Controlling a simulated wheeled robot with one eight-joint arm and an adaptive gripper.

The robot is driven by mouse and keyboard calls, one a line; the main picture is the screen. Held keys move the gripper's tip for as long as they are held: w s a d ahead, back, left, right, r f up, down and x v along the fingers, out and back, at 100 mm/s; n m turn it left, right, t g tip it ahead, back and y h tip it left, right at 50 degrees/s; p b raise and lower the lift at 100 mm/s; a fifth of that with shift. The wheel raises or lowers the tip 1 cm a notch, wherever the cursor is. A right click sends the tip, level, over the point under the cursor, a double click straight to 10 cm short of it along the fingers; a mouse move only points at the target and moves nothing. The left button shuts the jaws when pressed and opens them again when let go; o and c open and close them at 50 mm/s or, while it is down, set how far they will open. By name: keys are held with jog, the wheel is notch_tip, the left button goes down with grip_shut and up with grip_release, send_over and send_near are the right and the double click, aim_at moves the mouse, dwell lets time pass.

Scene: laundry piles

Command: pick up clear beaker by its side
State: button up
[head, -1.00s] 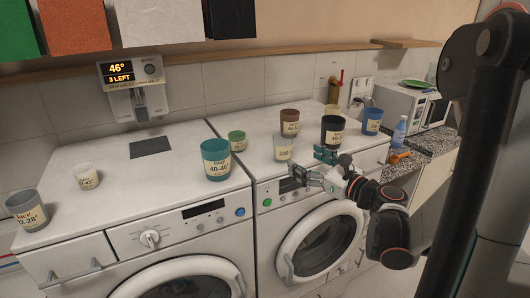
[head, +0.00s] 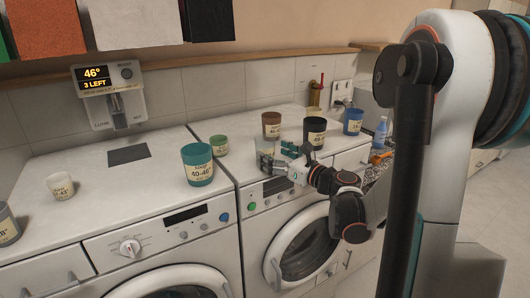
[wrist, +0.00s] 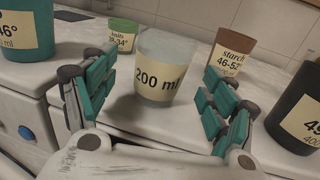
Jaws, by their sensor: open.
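The clear beaker (wrist: 162,62) stands upright on the right-hand machine's top, with a cream label reading 200 ml. In the wrist view it stands ahead of my gripper (wrist: 150,98), between the lines of the two open fingers. The fingers do not visibly press on it. In the head view the beaker (head: 264,147) is partly hidden behind my gripper (head: 283,162), which is at its front right side.
A teal cup (head: 197,165) and a green cup (head: 219,146) stand to the left. A brown cup (head: 271,125) is behind, and a black cup (head: 315,132) and a blue cup (head: 352,122) stand to the right. A small white cup (head: 60,186) is farther left.

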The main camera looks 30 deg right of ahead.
aim_at(270, 150)
jog(key=b+x, duration=0.1)
jog(key=x, duration=0.3)
jog(key=shift+w+r, duration=0.15)
jog(key=shift+w, duration=0.2)
jog(key=c, duration=1.2)
jog(key=shift+r, duration=0.15)
